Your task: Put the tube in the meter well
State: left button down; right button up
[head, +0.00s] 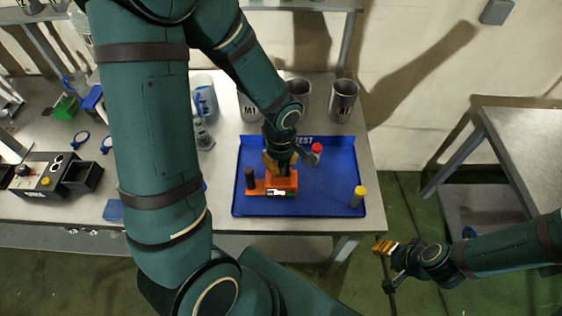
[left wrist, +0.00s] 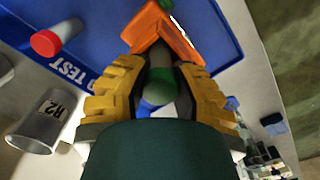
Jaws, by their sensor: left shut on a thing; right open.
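The orange meter (head: 284,184) sits on the blue tray, with a small white display on its front. It also shows in the left wrist view (left wrist: 182,40), just beyond my fingertips. My left gripper (head: 276,163) is over the meter's back part. In the left wrist view its yellow fingers (left wrist: 160,85) are shut on a dark green-grey tube (left wrist: 161,82), seen nearly end-on. The well and the tube's lower end are hidden, so I cannot tell whether the tube is inside. My right gripper (head: 385,249) is open and empty, off the table's front right.
The blue tray (head: 320,205) also holds a red-capped vial (head: 316,150), a yellow-capped vial (head: 358,195) and a dark upright cylinder (head: 250,178) at the meter's left. Metal beakers (head: 343,100) stand behind the tray. A black device (head: 50,175) is at left.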

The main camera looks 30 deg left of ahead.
pick_arm(q)
jog(key=shift+f, duration=0.2)
jog(key=c, duration=0.9)
grip_release()
jog(key=shift+o, duration=0.2)
jog(key=shift+r, duration=0.1)
jog(key=shift+r, duration=0.1)
jog(key=shift+w+r, duration=0.1)
jog(key=shift+r, duration=0.3)
notch_tip(320, 180, up, 11)
jog(key=p, duration=0.2)
jog(key=shift+r, duration=0.15)
